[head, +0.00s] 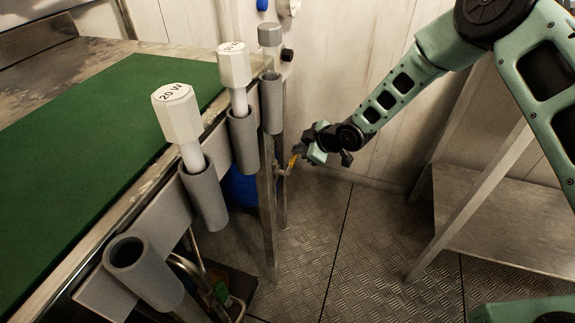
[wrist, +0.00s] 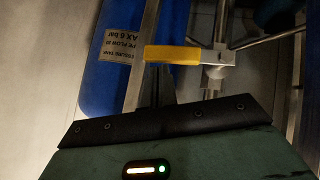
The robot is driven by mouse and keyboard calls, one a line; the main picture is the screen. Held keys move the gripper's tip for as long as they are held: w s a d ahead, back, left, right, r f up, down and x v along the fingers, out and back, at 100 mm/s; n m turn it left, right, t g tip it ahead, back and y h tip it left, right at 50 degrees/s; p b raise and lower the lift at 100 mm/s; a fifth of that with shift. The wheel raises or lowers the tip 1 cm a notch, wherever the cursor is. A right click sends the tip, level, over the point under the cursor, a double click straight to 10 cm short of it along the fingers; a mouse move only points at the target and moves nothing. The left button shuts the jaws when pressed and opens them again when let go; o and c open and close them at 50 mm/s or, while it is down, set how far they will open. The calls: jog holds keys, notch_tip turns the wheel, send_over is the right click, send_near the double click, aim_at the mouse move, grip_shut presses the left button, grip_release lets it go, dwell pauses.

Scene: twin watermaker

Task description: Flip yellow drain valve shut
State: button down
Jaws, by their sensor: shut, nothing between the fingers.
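The yellow drain valve handle (wrist: 172,55) shows in the wrist view as a short bar lying sideways, just beyond my gripper. Its right end meets a metal valve body on a vertical pipe (wrist: 214,75). In the head view the yellow handle (head: 293,161) is a small sliver beside the metal post. My gripper (head: 304,153) is shut and empty, close by the handle on its right in the head view. In the wrist view the dark gripper edge (wrist: 160,123) lies below the handle. I cannot tell whether they touch.
A blue labelled tank (wrist: 125,50) stands behind the valve. A bench with a green mat (head: 95,135) and grey tube holders (head: 205,195) is at left. A metal shelf (head: 500,225) stands at right. The plate floor (head: 340,250) between them is clear.

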jog(key=shift+w+d+f, duration=0.1)
jog(key=shift+w+f, duration=0.1)
jog(key=shift+f, duration=0.25)
dwell(0.4)
jog(key=s+d+r+p, duration=0.2)
jog(key=d+r+p, duration=0.2)
jog(key=r, duration=0.7)
jog(key=shift+s+d+r+p, duration=0.2)
jog(key=shift+d+p, duration=0.15)
jog(key=shift+d, duration=0.9)
jog(key=shift+r, duration=0.1)
